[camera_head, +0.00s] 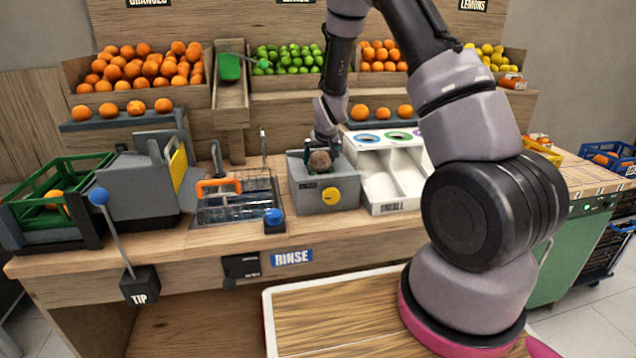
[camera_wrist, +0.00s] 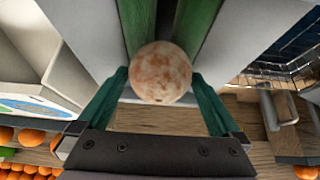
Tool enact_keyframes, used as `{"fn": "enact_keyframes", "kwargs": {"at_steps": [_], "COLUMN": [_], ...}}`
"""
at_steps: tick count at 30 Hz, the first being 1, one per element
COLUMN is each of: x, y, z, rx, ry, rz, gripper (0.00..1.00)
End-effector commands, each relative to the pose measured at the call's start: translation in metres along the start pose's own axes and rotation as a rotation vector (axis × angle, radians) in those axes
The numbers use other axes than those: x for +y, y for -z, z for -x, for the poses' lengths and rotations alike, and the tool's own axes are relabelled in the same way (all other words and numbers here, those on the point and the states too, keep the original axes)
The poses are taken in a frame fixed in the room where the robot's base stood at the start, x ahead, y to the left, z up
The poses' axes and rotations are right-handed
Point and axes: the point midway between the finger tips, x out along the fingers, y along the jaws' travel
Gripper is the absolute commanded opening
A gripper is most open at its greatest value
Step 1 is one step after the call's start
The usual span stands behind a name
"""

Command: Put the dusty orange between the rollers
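The dusty orange (camera_wrist: 161,73) is pale with brown blotches. In the wrist view it sits over the gap between two green rollers, the left roller (camera_wrist: 136,22) and the right roller (camera_wrist: 195,28). In the head view the orange (camera_head: 320,160) shows as a brownish ball at the top of the grey roller box (camera_head: 309,193). My gripper (camera_wrist: 159,80) has its two teal fingers on either side of the orange, spread wider than it, with narrow gaps visible. In the head view my gripper (camera_head: 326,138) is over the box, partly hidden by my arm.
A white bin with compartments (camera_head: 385,182) stands right of the box. A wire rinse basin (camera_head: 238,200) with an orange handle and a blue button (camera_head: 273,217) are to its left. Fruit crates (camera_head: 140,70) and a shelf of oranges (camera_head: 120,118) stand behind.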

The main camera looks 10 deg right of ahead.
Motion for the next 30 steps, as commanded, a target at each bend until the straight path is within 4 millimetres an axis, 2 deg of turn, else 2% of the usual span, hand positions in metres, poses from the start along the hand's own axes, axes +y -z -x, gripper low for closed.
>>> {"fn": "enact_keyframes", "kwargs": {"at_steps": [4,7,15,21,30], "x": [0.0,0.0,-0.001,-0.001,0.0], "y": [0.0,0.001,0.001,0.0,0.0], "z": [0.004,0.016,0.07,0.099,0.108], "rx": [-0.001,0.001,0.004,0.001,0.0], "ry": [0.0,0.0,0.002,0.001,0.0], "rz": [0.0,0.0,0.001,0.002,0.0], "gripper": [1.0,1.0,1.0,1.0,1.0]}}
